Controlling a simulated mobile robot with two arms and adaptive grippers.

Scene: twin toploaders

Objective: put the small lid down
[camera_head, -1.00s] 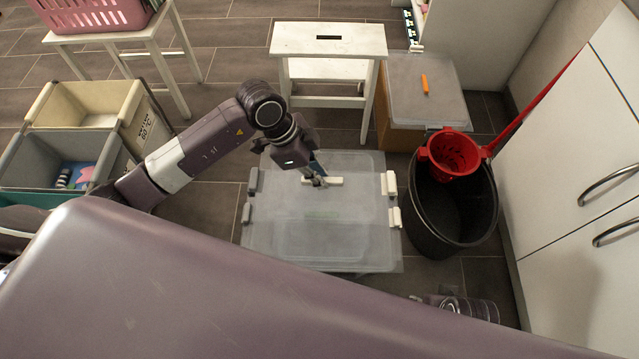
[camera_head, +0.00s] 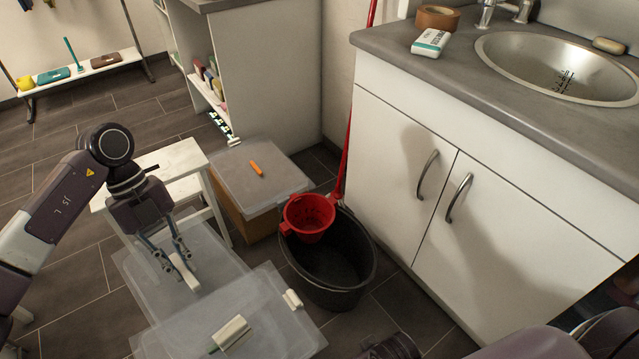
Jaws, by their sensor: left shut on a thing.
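The small lid (camera_head: 207,262) is a translucent flat panel with a white bar handle (camera_head: 184,272). My left gripper (camera_head: 177,262) points down and is shut on this handle. The lid is at the lower left of the head view, beside and partly over a larger translucent top (camera_head: 270,335). I cannot tell whether the lid is raised or rests on something. The larger top bears a white block with a green edge (camera_head: 231,333) and a white latch (camera_head: 292,299) at its right. My right gripper's fingers do not show.
A white step stool (camera_head: 180,160) stands close behind my left gripper. A cardboard box with a grey lid (camera_head: 270,190) bears an orange marker (camera_head: 256,168).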

